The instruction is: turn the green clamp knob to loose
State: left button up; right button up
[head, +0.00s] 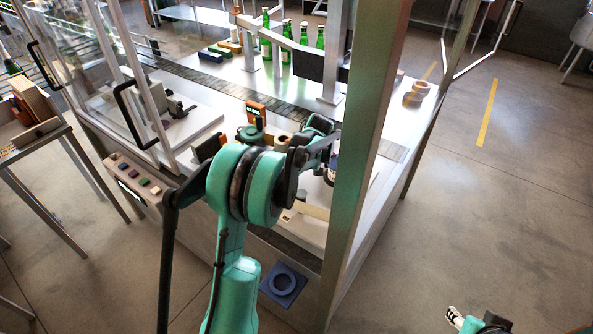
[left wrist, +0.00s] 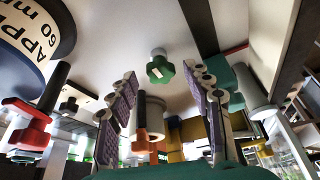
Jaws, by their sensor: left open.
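The green clamp knob (left wrist: 160,70) is lobed and has a pale bar mark on its face. It sits on a short stem against a pale surface in the left wrist view. My left gripper (left wrist: 162,84) is open, with its two purple-padded fingers on either side of the knob in the picture; I see no contact. In the head view the left gripper (head: 326,152) is partly hidden by its own arm and the post, and I cannot make out the knob there. Part of my right gripper (head: 457,316) shows at the bottom edge, too little to tell its state.
A red knob (left wrist: 30,130) and an orange knob (left wrist: 141,143) are nearby in the wrist view, with a large labelled drum (left wrist: 35,35) at upper left. A metal post (head: 365,165) stands close right of my left arm. Green bottles (head: 267,38) stand farther back.

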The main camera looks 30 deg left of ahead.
pick_arm(q)
jog(key=v, duration=1.1)
jog(key=shift+d+r, duration=0.2)
